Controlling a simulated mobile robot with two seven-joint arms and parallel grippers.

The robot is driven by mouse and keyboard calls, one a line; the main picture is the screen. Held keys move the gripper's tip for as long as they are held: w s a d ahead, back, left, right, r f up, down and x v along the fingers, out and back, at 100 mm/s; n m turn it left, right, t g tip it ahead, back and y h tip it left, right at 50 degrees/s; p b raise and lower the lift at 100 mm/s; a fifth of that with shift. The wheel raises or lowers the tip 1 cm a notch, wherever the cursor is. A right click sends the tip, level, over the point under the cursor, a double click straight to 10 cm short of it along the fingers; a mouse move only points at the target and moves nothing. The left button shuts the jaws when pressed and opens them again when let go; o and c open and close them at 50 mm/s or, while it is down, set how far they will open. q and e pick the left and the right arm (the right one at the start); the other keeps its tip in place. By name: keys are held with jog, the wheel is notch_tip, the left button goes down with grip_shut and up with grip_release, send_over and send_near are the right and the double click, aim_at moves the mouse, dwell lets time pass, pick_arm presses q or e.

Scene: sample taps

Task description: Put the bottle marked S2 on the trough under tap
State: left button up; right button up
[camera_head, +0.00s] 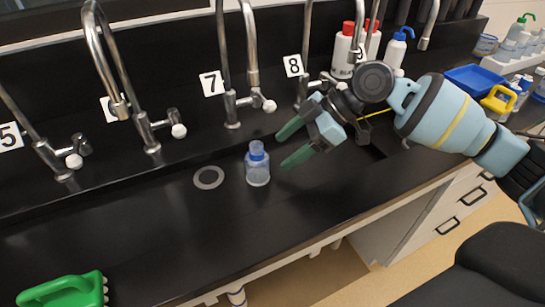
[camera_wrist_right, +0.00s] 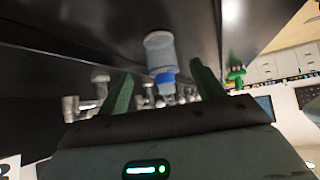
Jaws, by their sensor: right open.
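A small clear bottle with a blue cap (camera_head: 258,168) stands upright on the black surface, just right of a round grey drain (camera_head: 209,178) and in front of tap 7 (camera_head: 232,105). I cannot read any mark on it. My right gripper (camera_head: 281,152) is open, its two green fingers pointing left at the bottle from close on its right. In the right wrist view the bottle (camera_wrist_right: 160,52) appears upside down, ahead of and between the spread fingers (camera_wrist_right: 162,70), not gripped. The trough's edges are hard to tell from the black counter. My left gripper is out of view.
Curved taps with number plates 5 (camera_head: 10,137), 7 (camera_head: 211,83) and 8 (camera_head: 293,66) line the back. Red-capped white bottles (camera_head: 342,50) and a blue tray (camera_head: 473,79) stand at the back right. A green handled object (camera_head: 65,291) lies front left. The middle left counter is clear.

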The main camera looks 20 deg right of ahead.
jog(key=shift+v, duration=1.85)
